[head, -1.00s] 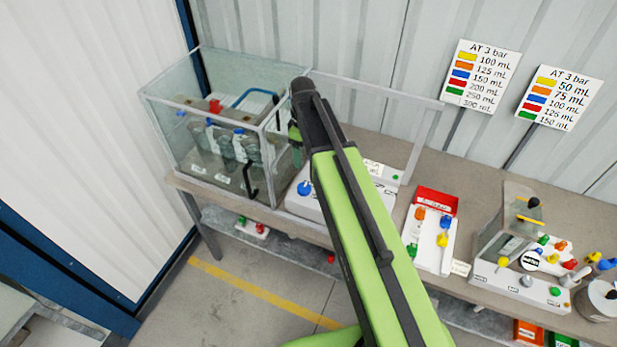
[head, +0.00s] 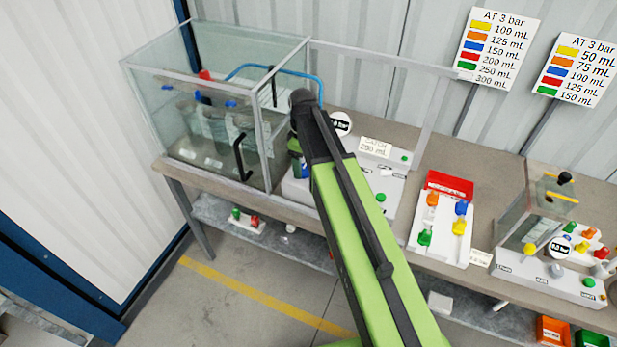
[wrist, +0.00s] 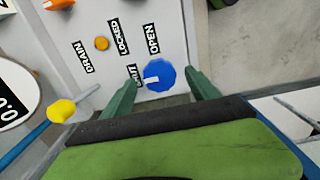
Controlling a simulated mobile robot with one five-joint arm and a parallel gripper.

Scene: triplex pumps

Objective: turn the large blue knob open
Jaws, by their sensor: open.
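The large blue knob (wrist: 162,76) sits on a light panel in the wrist view. Its white mark points left, toward a partly hidden label that seems to read SHUT; the OPEN label is above the knob. My gripper (wrist: 160,80) is open, with one green finger on each side of the knob. I cannot tell if either finger touches it. In the head view the knob (head: 301,169) shows as a bit of blue beside my dark wrist, which hides most of the fingers.
A yellow knob (wrist: 61,111) on a lever, a round gauge (wrist: 14,95) and a small orange knob (wrist: 101,43) are left of the blue knob. A glass tank (head: 150,95) stands left of my arm. A tray with coloured knobs (head: 424,215) lies to the right.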

